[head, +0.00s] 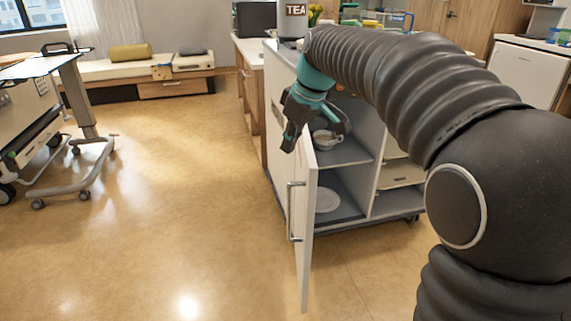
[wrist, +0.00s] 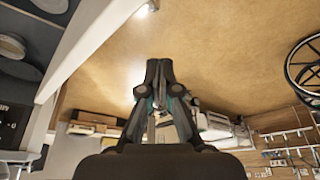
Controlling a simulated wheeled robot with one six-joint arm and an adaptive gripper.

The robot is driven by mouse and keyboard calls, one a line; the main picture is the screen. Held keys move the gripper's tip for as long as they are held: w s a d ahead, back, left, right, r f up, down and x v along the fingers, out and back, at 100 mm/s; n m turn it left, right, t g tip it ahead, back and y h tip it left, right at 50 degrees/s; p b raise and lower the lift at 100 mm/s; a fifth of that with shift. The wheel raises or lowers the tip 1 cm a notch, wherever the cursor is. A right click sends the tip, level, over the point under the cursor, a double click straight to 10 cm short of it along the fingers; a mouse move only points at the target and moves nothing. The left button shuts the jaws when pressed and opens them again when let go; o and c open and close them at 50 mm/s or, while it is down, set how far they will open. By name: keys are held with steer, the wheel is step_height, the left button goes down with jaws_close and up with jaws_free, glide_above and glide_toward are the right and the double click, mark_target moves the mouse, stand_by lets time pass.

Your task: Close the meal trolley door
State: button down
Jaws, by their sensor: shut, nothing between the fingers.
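The meal trolley (head: 372,150) stands right of centre in the head view, its front open onto shelves. Its white door (head: 304,240) stands swung open toward me, seen nearly edge-on, with a bar handle (head: 291,212) on its left, outer face. My gripper (head: 290,146) is shut and empty, pointing down by the upper part of the door on its outer side. In the wrist view my gripper's fingertips (wrist: 160,65) are together over bare floor, and the white door (wrist: 92,42) runs diagonally to their left. Whether the gripper touches the door I cannot tell.
A cup (head: 326,139) and a plate (head: 328,200) sit on the trolley's shelves; a TEA canister (head: 294,20) stands on top. An overbed table (head: 75,100) and bed are at the left. The floor (head: 170,200) left of the door is clear.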

steer(key=w+a+r+x, duration=0.1)
steer(key=x, duration=1)
steer(key=shift+s+d+f+n, duration=0.2)
steer(key=shift+s+d, duration=0.25)
steer(key=shift+d, duration=0.3)
steer(key=shift+s+d+f+n, duration=0.2)
steer(key=shift+s+d, duration=0.25)
steer(key=shift+d, duration=0.35)
steer(key=shift+r, duration=0.1)
